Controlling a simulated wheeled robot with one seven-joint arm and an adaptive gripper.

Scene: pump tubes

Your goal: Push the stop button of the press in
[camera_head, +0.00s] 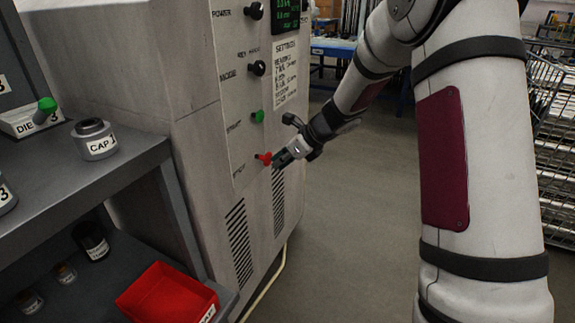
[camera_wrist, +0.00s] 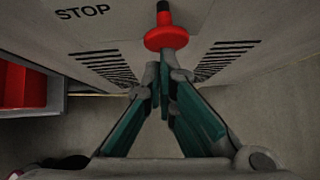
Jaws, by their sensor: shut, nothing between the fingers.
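The stop button is a red mushroom knob (camera_head: 264,158) low on the press's front panel (camera_head: 238,130), beside the lettering STOP. It also shows in the wrist view (camera_wrist: 166,37) as a red disc on a black stem, with STOP printed to its left. My gripper (camera_head: 277,159) is shut and empty, its fingertips right at the red knob. In the wrist view the closed fingertips (camera_wrist: 165,66) sit just below the red disc in the picture. I cannot tell whether they touch it.
A green start button (camera_head: 258,116) and black knobs for mode (camera_head: 257,68) and power (camera_head: 254,11) sit above. A grey shelf (camera_head: 95,175) with a cap (camera_head: 94,139) and a red bin (camera_head: 168,295) stands left.

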